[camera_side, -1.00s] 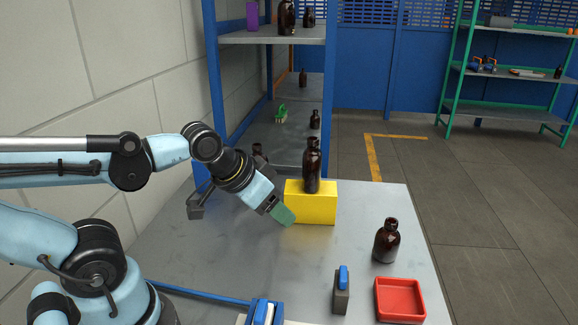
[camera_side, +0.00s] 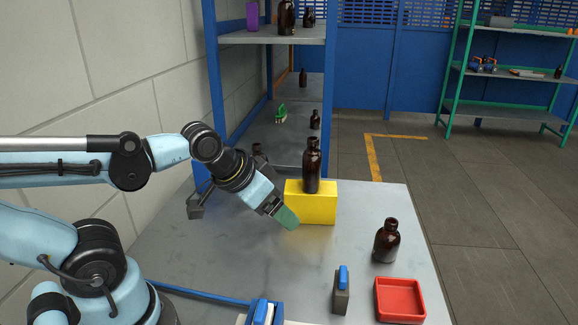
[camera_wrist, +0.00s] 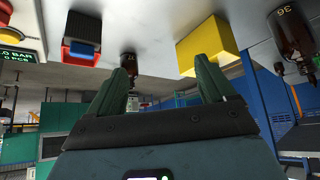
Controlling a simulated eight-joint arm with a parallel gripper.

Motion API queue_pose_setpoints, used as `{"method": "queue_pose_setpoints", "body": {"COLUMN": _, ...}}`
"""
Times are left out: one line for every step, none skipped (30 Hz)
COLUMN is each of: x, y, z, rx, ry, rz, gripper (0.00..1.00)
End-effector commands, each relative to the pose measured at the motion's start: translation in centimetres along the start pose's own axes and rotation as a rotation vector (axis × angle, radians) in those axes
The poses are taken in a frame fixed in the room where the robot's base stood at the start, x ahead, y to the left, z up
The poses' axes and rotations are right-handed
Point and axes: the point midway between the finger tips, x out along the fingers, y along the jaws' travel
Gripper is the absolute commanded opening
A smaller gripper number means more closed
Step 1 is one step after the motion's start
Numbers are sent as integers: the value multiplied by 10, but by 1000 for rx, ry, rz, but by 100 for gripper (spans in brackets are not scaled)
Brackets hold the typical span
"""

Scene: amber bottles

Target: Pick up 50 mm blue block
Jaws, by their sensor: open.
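A small blue block (camera_side: 343,277) sits on top of an upright dark grey block at the front of the table, left of the red tray. In the wrist view a blue piece (camera_wrist: 80,48) shows at the upper left, against a dark block. I cannot tell its size. My gripper (camera_side: 288,217) is above the table in front of the yellow block, up and left of the blue block and well apart from it. In the wrist view its green fingers (camera_wrist: 163,90) are spread with nothing between them.
The yellow block (camera_side: 315,208) carries a brown bottle (camera_side: 312,165). Another bottle (camera_side: 386,241) stands right of my gripper, behind the red tray (camera_side: 400,284). A blue-sided box (camera_side: 252,317) is at the front edge. A shelf (camera_side: 331,100) rises behind. The middle of the table is clear.

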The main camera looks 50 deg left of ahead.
Motion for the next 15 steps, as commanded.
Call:
{"method": "queue_pose_setpoints", "body": {"x": 0, "y": 0, "z": 0, "rx": 0, "ry": 0, "rz": 0, "gripper": 83}}
{"method": "queue_pose_setpoints", "body": {"x": 0, "y": 0, "z": 0, "rx": 0, "ry": 0, "rz": 0, "gripper": 83}}
{"method": "queue_pose_setpoints", "body": {"x": 0, "y": 0, "z": 0, "rx": 0, "ry": 0, "rz": 0, "gripper": 83}}
{"method": "queue_pose_setpoints", "body": {"x": 0, "y": -1, "z": 0, "rx": -2, "ry": 2, "rz": -2, "gripper": 83}}
{"method": "queue_pose_setpoints", "body": {"x": 1, "y": -3, "z": -1, "rx": -7, "ry": 5, "rz": -6, "gripper": 83}}
{"method": "queue_pose_setpoints", "body": {"x": 3, "y": -7, "z": -3, "rx": -18, "ry": 12, "rz": -14, "gripper": 83}}
{"method": "queue_pose_setpoints", "body": {"x": 5, "y": -11, "z": -5, "rx": -30, "ry": 20, "rz": -23, "gripper": 83}}
{"method": "queue_pose_setpoints", "body": {"x": 7, "y": -17, "z": -7, "rx": -46, "ry": 30, "rz": -35, "gripper": 83}}
{"method": "queue_pose_setpoints", "body": {"x": 12, "y": -27, "z": -11, "rx": -71, "ry": 49, "rz": -56, "gripper": 83}}
{"method": "queue_pose_setpoints", "body": {"x": 15, "y": -37, "z": -14, "rx": -95, "ry": 65, "rz": -76, "gripper": 83}}
{"method": "queue_pose_setpoints", "body": {"x": 18, "y": -48, "z": -17, "rx": -120, "ry": 84, "rz": -98, "gripper": 83}}
{"method": "queue_pose_setpoints", "body": {"x": 23, "y": -65, "z": -20, "rx": -157, "ry": 112, "rz": -132, "gripper": 83}}
{"method": "queue_pose_setpoints", "body": {"x": 26, "y": -78, "z": -22, "rx": -186, "ry": 134, "rz": -159, "gripper": 83}}
{"method": "queue_pose_setpoints", "body": {"x": 29, "y": -93, "z": -23, "rx": -214, "ry": 158, "rz": -188, "gripper": 83}}
{"method": "queue_pose_setpoints", "body": {"x": 32, "y": -112, "z": -24, "rx": -251, "ry": 188, "rz": -226, "gripper": 83}}
